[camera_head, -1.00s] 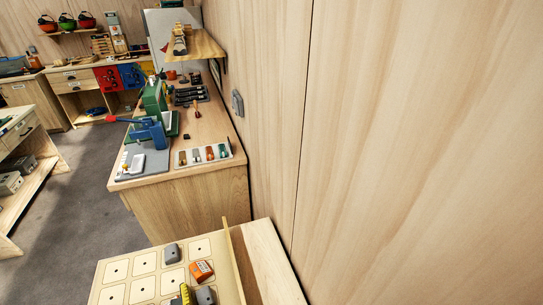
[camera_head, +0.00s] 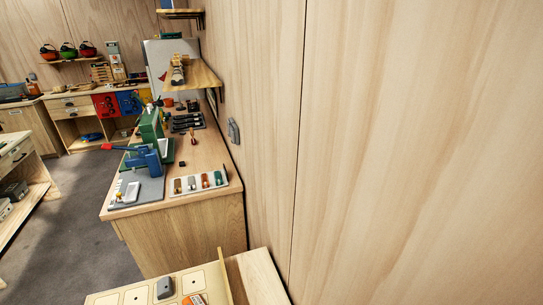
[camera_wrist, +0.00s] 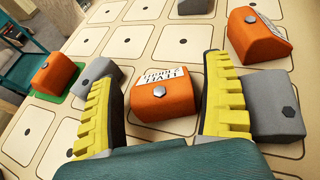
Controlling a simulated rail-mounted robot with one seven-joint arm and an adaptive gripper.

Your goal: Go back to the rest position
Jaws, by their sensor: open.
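My gripper (camera_wrist: 162,110) shows in the wrist view with its yellow ribbed fingers apart. An orange hold with a white label (camera_wrist: 167,90) lies on the board beyond and between the fingertips; I cannot tell if either finger touches it. A grey hold (camera_wrist: 267,105) sits right beside the right finger. Another grey hold (camera_wrist: 97,76) is by the left finger. My gripper is not visible in the head view.
The pale board (camera_wrist: 47,118) has squares with dots. More orange holds lie at the left (camera_wrist: 55,74) and upper right (camera_wrist: 257,37). In the head view, a workbench (camera_head: 181,232) stands along the wooden wall (camera_head: 400,140), with a blue press (camera_head: 143,158) on it.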

